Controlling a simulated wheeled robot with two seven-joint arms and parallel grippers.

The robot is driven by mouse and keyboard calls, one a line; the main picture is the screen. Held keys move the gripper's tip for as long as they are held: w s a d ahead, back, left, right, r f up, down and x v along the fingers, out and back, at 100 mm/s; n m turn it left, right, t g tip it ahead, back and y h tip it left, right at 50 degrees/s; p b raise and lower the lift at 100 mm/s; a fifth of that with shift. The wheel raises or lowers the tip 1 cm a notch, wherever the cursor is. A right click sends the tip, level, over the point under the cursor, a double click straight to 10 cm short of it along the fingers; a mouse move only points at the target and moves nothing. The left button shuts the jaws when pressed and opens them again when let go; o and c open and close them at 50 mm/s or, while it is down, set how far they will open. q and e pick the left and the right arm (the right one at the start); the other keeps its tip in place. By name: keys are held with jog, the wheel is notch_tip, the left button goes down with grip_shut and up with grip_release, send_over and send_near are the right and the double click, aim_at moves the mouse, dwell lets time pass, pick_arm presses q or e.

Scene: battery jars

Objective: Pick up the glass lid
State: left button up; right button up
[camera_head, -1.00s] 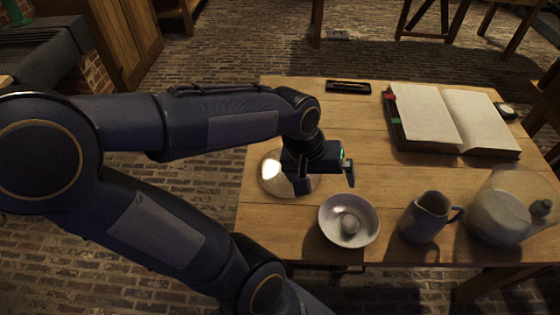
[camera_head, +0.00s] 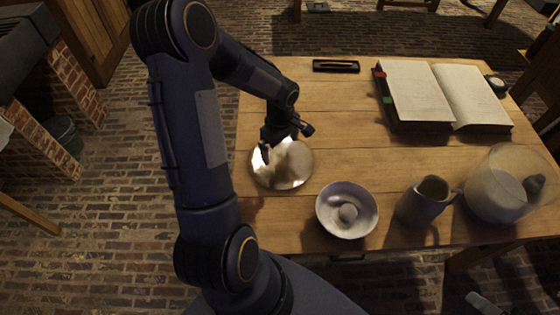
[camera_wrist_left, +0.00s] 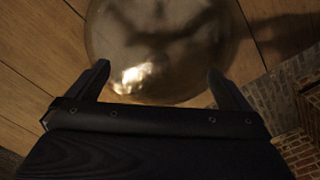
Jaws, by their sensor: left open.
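A round, shiny, see-through disc, which looks like the glass lid (camera_head: 284,172), lies on the left part of the wooden table. In the left wrist view the glass lid (camera_wrist_left: 165,50) fills the upper middle, with a bright glare and dark reflections. My left gripper (camera_head: 286,141) is over the lid's far side in the head view, open and empty. In the left wrist view the fingers of my left gripper (camera_wrist_left: 158,70) are spread, with the lid's near part showing between them. I cannot tell whether they touch it. My right gripper is not in view.
A pale bowl (camera_head: 332,216) with a round thing inside stands close to the lid's near right. A jug (camera_head: 421,205) and a glass jar (camera_head: 490,196) stand farther right. An open book (camera_head: 416,92) and a dark case (camera_head: 336,66) lie at the back. The table's left edge is near the lid.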

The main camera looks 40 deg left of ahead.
aim_at(281, 152)
pick_arm(q)
notch_tip(281, 152, down, 4)
jog(key=shift+w+f+b, duration=0.1)
jog(key=shift+b, duration=0.75)
jog(key=shift+c, duration=0.3)
grip_shut()
